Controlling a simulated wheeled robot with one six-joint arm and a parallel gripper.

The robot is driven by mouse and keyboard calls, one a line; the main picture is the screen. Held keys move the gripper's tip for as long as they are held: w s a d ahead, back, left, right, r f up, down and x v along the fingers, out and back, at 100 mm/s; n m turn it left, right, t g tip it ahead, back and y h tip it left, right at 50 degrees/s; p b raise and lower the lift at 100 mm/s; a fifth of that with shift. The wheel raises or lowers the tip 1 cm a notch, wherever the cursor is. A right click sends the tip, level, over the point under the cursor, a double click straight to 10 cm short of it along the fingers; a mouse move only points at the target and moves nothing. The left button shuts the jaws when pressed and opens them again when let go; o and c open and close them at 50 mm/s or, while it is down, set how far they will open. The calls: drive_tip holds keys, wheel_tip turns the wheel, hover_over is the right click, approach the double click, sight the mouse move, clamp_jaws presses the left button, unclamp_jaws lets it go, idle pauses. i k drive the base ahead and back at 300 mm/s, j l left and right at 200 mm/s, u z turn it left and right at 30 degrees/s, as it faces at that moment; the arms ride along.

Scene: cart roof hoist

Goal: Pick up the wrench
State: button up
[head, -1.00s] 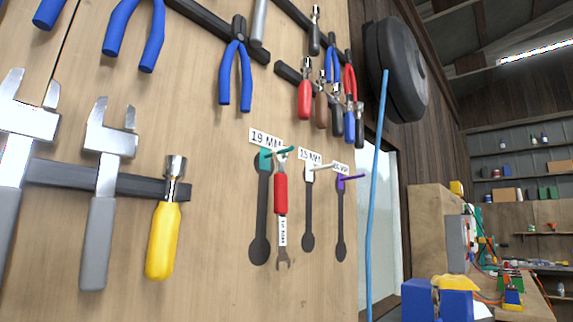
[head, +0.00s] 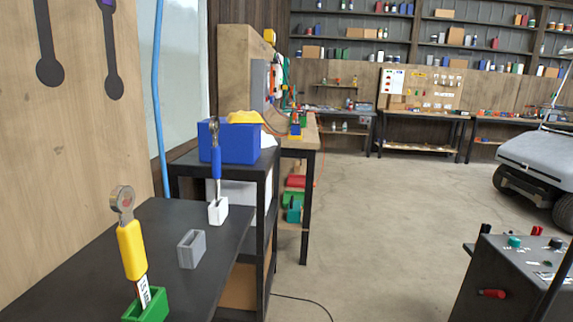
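A wrench with a yellow handle (head: 131,250) stands upright, slightly tilted, in a green holder (head: 155,304) on the black table at the lower left. Its round metal head is at the top, and a white label with small print shows below the handle. A wrench with a blue handle (head: 216,163) stands in a white holder (head: 218,212) farther back on the same table. A grey holder (head: 191,250) between them is empty. My gripper is not in view.
The black table (head: 207,285) stands against the wooden tool board (head: 85,140), which shows dark wrench outlines. A blue bin (head: 238,142) sits on a shelf behind. A dark control box (head: 505,280) is at lower right, a white cart (head: 540,165) beyond. The middle floor is clear.

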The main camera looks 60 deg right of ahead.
sight(214, 121)
drive_tip(key=z, duration=1.2)
drive_tip(key=i+l+u, duration=0.25)
drive_tip(key=l, duration=0.3)
drive_tip(key=l+u, duration=0.3)
drive_tip(key=l, duration=0.25)
